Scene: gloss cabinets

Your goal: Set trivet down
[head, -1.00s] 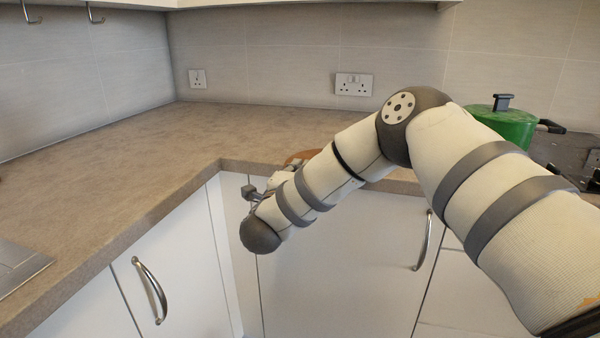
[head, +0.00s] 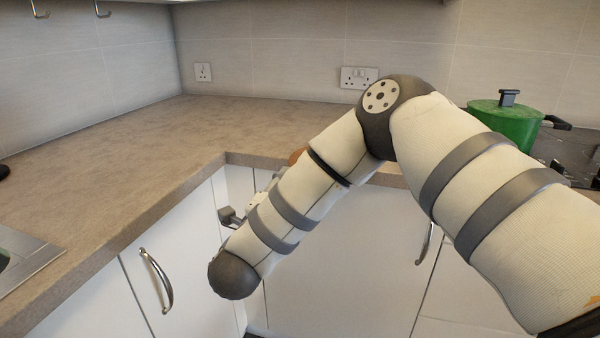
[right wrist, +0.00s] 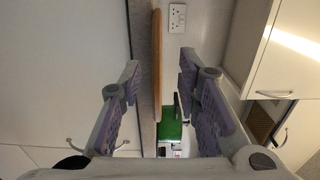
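The trivet is a round brown wooden disc, seen edge-on in the right wrist view (right wrist: 157,65). It appears to lie flat on the counter near the front edge. In the head view only a small brown part of the trivet (head: 296,156) shows behind my right arm. My right gripper (right wrist: 159,80) is open, with one finger on each side of the trivet's line and visible gaps to both. Its fingers are hidden behind my forearm in the head view. My left gripper is in neither view.
A green pot (head: 505,124) with a dark lid knob stands at the right by the hob (head: 565,155). The corner counter (head: 130,155) is mostly clear. A metal sink edge (head: 30,260) is at the left. Cabinet handles (head: 157,278) stick out below the counter.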

